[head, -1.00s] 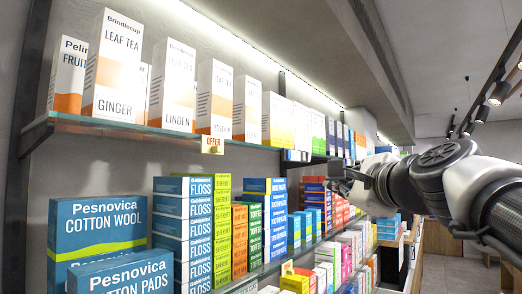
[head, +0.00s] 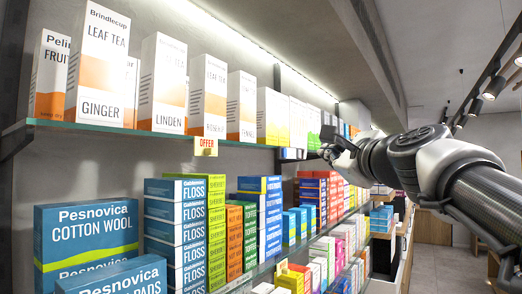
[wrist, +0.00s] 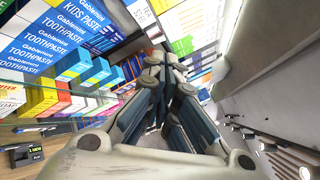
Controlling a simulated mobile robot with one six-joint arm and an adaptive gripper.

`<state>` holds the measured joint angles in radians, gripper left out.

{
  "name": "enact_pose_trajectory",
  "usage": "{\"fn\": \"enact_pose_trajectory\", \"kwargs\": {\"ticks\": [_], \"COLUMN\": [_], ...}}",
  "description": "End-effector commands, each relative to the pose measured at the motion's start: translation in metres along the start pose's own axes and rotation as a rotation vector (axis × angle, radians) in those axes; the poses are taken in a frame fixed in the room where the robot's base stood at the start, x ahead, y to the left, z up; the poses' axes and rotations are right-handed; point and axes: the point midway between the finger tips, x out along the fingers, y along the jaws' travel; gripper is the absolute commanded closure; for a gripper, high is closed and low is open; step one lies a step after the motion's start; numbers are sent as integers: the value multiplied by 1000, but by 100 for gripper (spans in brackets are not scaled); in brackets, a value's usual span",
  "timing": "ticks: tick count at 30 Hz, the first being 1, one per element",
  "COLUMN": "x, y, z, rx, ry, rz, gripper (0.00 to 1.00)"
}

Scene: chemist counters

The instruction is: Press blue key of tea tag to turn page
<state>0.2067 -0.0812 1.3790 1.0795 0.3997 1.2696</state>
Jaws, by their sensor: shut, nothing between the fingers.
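Tea boxes line the upper glass shelf; the ginger leaf tea box (head: 103,68) and linden leaf tea box (head: 162,84) are nearest. A small pale and blue tag (head: 291,153) hangs on the shelf's front edge, beyond the yellow offer tag. It is too small for me to make out its keys or page. My gripper (head: 328,148) is just right of this tag in the head view, close to the shelf edge; I cannot tell any contact. In the wrist view my gripper (wrist: 170,62) has its fingers together, empty. I cannot make out the tag there.
Floss boxes (head: 174,232) and a cotton wool box (head: 86,240) stand on the lower shelf. A dark device (wrist: 22,155) with a lit screen shows at the wrist view's lower left. The aisle at right looks clear.

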Motion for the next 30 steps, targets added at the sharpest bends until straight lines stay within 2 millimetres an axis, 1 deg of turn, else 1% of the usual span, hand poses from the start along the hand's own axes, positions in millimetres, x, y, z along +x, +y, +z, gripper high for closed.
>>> {"fn": "enact_pose_trajectory", "kwargs": {"ticks": [1,7,13,18,30], "x": [6,26,40,44,44], "y": [4,18,28,32,33], "z": [7,21,30,32,32], "rx": [0,0,-1,-1,-1], "ry": [-3,-2,0,0,0], "rz": [5,5,3,1,1], "gripper": [100,100,100,100,100]}}
